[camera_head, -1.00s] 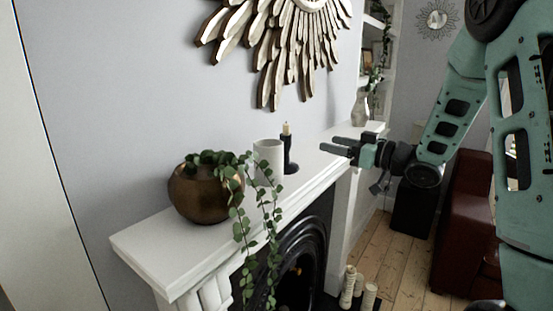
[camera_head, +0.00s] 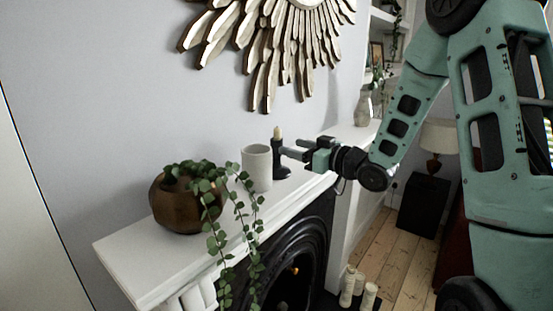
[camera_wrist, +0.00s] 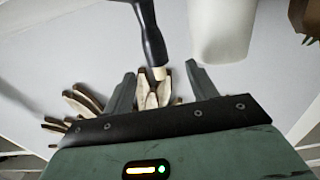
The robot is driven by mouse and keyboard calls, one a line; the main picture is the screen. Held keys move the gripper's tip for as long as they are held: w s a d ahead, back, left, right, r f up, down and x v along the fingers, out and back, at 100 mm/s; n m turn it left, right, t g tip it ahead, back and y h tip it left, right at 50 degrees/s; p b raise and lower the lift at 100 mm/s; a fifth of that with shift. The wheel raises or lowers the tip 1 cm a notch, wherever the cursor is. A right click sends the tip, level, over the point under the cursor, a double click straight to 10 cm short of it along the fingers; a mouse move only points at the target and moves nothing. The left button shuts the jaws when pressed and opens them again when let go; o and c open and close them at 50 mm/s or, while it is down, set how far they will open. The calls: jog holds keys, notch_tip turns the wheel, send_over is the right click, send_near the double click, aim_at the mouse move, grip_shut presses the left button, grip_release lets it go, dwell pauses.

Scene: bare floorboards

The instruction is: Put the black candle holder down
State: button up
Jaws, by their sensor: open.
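The black candle holder (camera_head: 277,146) stands upright on the white mantel shelf (camera_head: 137,256), with a short pale candle in its top. My gripper (camera_head: 289,152) is open, its fingertips at the holder's right side in the head view. In the wrist view, the holder (camera_wrist: 151,38) appears upside down. Its candle (camera_wrist: 159,73) appears between the two open fingers (camera_wrist: 162,83). I cannot tell whether either finger touches the holder. In the head view, the fingers partly cover the holder's middle.
A white cup (camera_head: 256,168) stands close to the holder's left and also shows in the wrist view (camera_wrist: 222,30). A bronze pot (camera_head: 176,209) with a trailing plant is further left. A sunburst mirror frame (camera_head: 262,60) hangs above. A vase (camera_head: 362,108) stands further back.

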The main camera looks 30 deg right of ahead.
aim_at(282, 144)
jog(key=p+x, duration=0.4)
jog(key=x, duration=0.2)
jog(key=shift+w+f, duration=0.1)
jog(key=shift+w, duration=0.3)
jog(key=shift+w+f, duration=0.15)
jog(key=shift+w, duration=0.05)
grip_shut()
